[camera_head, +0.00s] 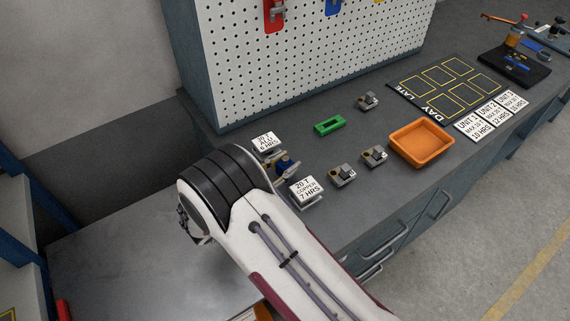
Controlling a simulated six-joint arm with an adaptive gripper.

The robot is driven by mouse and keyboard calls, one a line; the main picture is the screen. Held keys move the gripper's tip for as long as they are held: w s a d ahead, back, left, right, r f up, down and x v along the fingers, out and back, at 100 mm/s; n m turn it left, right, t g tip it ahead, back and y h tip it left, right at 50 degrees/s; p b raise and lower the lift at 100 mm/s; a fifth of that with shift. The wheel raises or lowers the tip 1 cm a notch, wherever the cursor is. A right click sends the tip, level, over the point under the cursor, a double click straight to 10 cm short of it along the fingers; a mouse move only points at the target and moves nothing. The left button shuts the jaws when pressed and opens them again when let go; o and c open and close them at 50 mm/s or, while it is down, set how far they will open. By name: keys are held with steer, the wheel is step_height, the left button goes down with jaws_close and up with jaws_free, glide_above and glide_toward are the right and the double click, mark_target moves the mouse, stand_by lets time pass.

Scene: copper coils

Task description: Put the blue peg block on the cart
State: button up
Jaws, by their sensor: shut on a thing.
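A small dark-blue piece (288,166) shows on the grey workbench, just right of my arm's black joint, close between two white label cards. Grey and yellowish parts sit against it, and my arm hides some of this spot. It may be the blue peg block, but I cannot tell. A low metal surface (120,260) at the lower left may be the cart top; its visible part is bare. My arm covers the middle foreground. My gripper is not visible, so I cannot see its jaws or anything in them.
On the bench stand a green block (323,129), an orange tray (393,148) and several small grey coil units (342,178). A black marked mat (406,91) lies farther right. A white pegboard (300,60) rises behind. Blue shelving (25,235) stands at the left edge.

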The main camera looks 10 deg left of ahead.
mark_target(281, 171)
steer(key=shift+f, duration=0.3)
steer(key=o, duration=1.2)
steer(key=shift+o, duration=0.2)
steer(key=shift+v, duration=3.95)
steer(key=shift+s+d+f, duration=0.1)
steer(key=shift+d+f, duration=0.05)
steer(key=shift+f, duration=0.05)
steer(key=c, duration=0.3)
